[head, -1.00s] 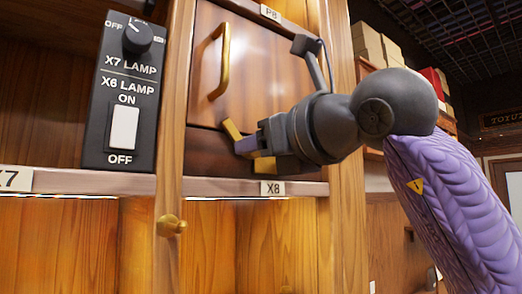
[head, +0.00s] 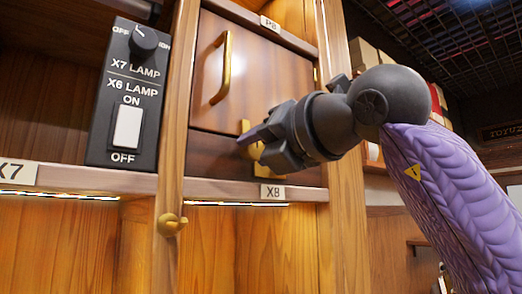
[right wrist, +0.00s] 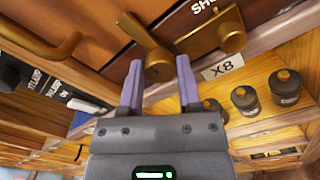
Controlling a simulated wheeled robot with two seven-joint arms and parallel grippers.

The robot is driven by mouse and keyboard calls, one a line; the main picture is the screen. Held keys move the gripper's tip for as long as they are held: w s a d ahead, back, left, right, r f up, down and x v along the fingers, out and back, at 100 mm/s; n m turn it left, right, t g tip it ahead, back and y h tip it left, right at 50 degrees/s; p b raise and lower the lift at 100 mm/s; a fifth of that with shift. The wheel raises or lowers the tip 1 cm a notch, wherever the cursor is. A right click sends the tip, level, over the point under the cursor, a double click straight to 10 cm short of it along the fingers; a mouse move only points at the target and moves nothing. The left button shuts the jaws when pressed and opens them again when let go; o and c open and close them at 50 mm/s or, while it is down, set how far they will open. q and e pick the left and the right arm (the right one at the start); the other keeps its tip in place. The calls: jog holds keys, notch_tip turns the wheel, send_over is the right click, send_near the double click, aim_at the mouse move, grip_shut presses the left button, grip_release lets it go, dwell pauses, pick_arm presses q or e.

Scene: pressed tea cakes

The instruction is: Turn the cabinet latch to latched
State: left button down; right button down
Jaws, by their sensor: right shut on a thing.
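The cabinet latch is a brass lever (right wrist: 143,38) with a brass plate (right wrist: 229,29) beside it, on the dark wood strip below the cabinet door. In the head view part of the latch (head: 245,127) shows just above my fingers. My right gripper (head: 247,139) is at the latch, coming in from the right, and covers much of it. In the right wrist view my right gripper (right wrist: 159,66) has its two purple fingers on either side of the lever's rounded end, shut on it. My left gripper is not in view.
The cabinet door (head: 255,75) is closed and has a brass handle (head: 222,70). A black lamp switch panel (head: 128,95) stands at left. The shelf edge with the X8 label (head: 273,193) runs just below my gripper. Dark lidded jars (right wrist: 285,86) stand in the right wrist view.

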dwell(0.4)
jog(key=shift+c, duration=1.4)
grip_release()
jog(key=b+v, duration=0.3)
jog(key=v, duration=0.7)
